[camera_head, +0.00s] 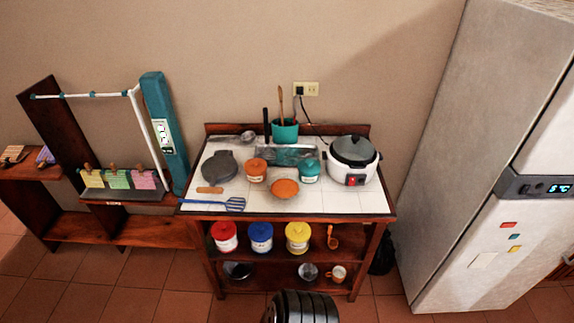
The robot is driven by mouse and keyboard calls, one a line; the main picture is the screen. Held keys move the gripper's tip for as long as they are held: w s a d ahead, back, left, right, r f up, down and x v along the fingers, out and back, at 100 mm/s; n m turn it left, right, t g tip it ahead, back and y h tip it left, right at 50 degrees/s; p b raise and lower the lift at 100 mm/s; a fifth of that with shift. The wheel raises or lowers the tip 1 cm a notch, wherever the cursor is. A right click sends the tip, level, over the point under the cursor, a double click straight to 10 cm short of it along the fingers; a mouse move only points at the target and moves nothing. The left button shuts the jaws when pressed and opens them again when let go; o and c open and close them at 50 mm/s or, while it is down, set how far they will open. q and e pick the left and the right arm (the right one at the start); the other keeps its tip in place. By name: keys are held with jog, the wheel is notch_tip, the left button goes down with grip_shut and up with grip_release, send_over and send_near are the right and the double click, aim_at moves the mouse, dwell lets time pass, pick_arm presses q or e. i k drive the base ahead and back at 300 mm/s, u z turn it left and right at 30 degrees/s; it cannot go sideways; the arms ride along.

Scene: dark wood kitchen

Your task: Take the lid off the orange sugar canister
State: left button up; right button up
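The orange canister (256,170) stands upright on the white tiled top of the wooden kitchen cart (334,202), left of its middle. Its orange top looks closed, and a pale label shows on its front; the writing is too small to read. A teal canister (308,171) of like shape stands to its right. Neither of my grippers is in view.
A grey pan or press (219,167), blue spatula (235,204), utensil pot (285,131) and rice cooker (352,162) crowd the top. Red (224,237), blue (260,238) and yellow (298,237) canisters stand on the shelf below. A fridge (470,180) stands right; floor in front is mostly clear.

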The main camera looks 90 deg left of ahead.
aim_at(255, 166)
jog(key=k, duration=1.95)
jog(key=u, duration=1.85)
